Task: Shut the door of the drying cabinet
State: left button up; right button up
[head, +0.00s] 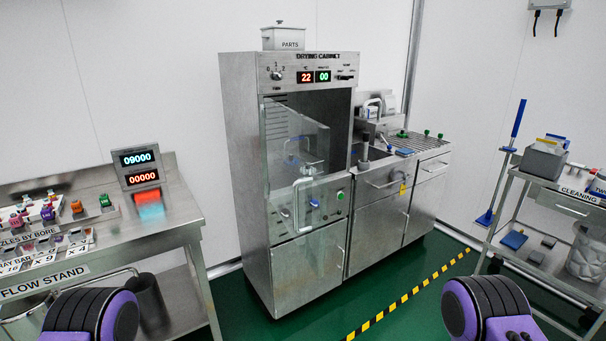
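The drying cabinet (238,160) is a tall steel unit in the middle of the head view. Its red and green displays read 22 and 00. Its clear glass door (285,140) appears hinged on the left and stands ajar, angled out toward me. The door's light bar handle (297,203) is near the free right edge. The dark chamber (338,125) is exposed to the right of the door. Only purple and black parts of my two arms show at the lower left and lower right. Neither gripper is in view, and nothing of mine touches the door.
A steel flow stand (185,215) with displays and small parts is at the left. A sink counter (385,195) adjoins the cabinet on the right. A cleaning cart (548,185) stands at far right. Green floor (350,310) with a yellow-black stripe lies open in front.

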aim_at(295, 188)
jog(key=i, duration=1.5)
